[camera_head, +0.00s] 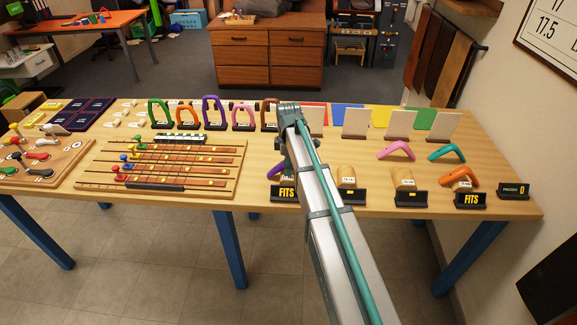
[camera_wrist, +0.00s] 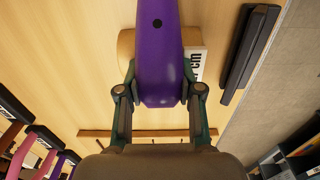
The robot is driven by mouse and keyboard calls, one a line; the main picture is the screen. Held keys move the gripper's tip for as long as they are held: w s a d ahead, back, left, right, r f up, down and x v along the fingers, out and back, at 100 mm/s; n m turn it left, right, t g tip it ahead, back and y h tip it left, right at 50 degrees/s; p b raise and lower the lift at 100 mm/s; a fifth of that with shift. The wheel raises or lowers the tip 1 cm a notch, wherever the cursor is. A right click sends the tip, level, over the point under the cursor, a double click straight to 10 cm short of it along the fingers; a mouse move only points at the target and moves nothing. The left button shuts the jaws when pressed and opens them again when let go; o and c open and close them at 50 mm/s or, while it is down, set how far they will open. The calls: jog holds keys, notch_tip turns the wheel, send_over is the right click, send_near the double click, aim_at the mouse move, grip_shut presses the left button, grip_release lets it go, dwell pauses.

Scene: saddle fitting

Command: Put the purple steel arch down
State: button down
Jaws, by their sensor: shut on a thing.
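The purple steel arch (camera_wrist: 160,55) is between the two green fingers of my gripper (camera_wrist: 160,92), which is shut on it. In the wrist view its dark hole shows near the top edge. A pale wooden block (camera_wrist: 126,48) with a white "cm" label lies under the arch; whether they touch, I cannot tell. In the head view a small part of the purple arch (camera_head: 274,172) shows left of my arm, behind a black "FITS" sign (camera_head: 284,194). My arm hides the rest of the arch and the gripper there.
Wooden blocks with labels (camera_head: 404,181) stand to the right, with a pink arch (camera_head: 396,151), a teal arch (camera_head: 447,152) and an orange arch (camera_head: 460,178). Several arches, including another purple one (camera_head: 214,112), stand at the back. A slatted board (camera_head: 168,168) lies left.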

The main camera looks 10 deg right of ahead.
jog(key=c, duration=1.1)
grip_release()
jog(key=shift+s+f, duration=0.15)
jog(key=shift+f, duration=0.15)
jog(key=o, duration=0.4)
jog(key=shift+f, duration=0.15)
jog(key=shift+c, duration=0.2)
jog(key=shift+r, duration=0.2)
notch_tip(320, 180, up, 13)
jog(key=b, duration=0.2)
jog(key=shift+f, duration=0.15)
